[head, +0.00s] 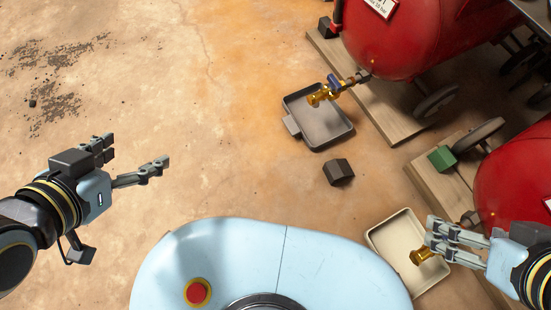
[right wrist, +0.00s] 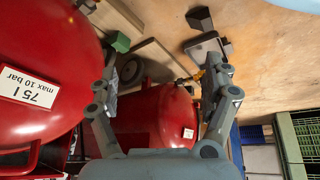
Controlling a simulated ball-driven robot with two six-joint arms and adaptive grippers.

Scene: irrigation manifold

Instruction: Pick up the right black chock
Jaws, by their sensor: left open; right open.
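A black chock (head: 339,172) lies on the floor below the grey tray in the head view; it also shows at the top of the right wrist view (right wrist: 199,18). Another black chock (head: 326,27) sits at the far end of a plank beside a red tank. My right gripper (head: 431,238) is open and empty, at the right above the cream tray, apart from both chocks. Its spread fingers (right wrist: 163,72) frame red tanks in the right wrist view. My left gripper (head: 138,159) is open and empty over bare floor at the left.
A grey tray (head: 332,137) lies under a brass valve (head: 322,96). A cream tray (head: 378,236) is at lower right. A green chock (head: 440,158) sits on a plank by a wheel. Red tanks (head: 390,45) stand at right. Floor at upper left is clear except for dark grit.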

